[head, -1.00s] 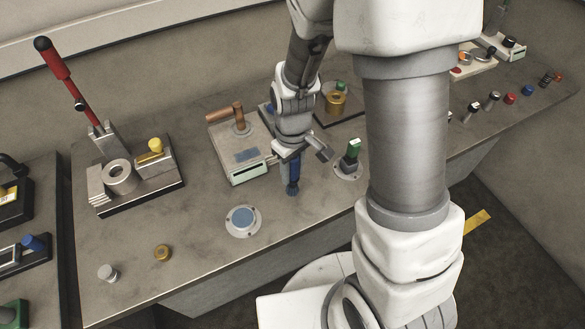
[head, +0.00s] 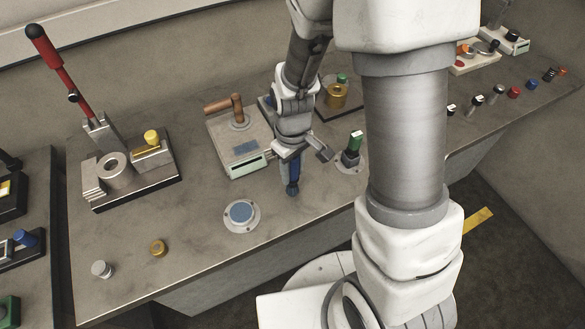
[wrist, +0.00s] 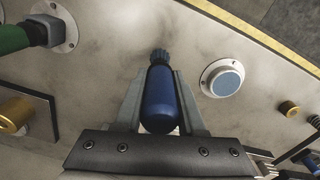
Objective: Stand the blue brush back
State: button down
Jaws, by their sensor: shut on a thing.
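The blue brush (head: 293,178) is in my gripper (head: 291,160), which is shut on it above the table. In the head view the brush hangs upright, its dark blue tip downward. In the wrist view the brush (wrist: 160,98) lies between the two fingers of my gripper (wrist: 160,100), with its ribbed tip pointing away from the palm. A round holder with a blue centre (head: 241,214) stands on the table to the lower left of the brush; it also shows in the wrist view (wrist: 223,78). Whether the tip touches the table I cannot tell.
A green-handled thing in a round base (head: 352,158) stands close to the right of my gripper. A grey box with a brown handle (head: 238,145) is just left. A toggle clamp (head: 130,165), a brass knob (head: 157,248) and a grey knob (head: 102,270) are further left.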

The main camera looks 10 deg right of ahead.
jog(key=shift+f+b, duration=0.55)
jog(key=shift+f, duration=0.15)
jog(key=shift+f, duration=0.15)
jog(key=c, duration=0.8)
grip_release()
jog(key=shift+c, duration=0.2)
jog(key=o, duration=0.6)
jog(key=shift+c, duration=0.2)
notch_tip(320, 180, up, 17)
jog(key=shift+r+p, duration=0.2)
jog(key=shift+p, duration=0.5)
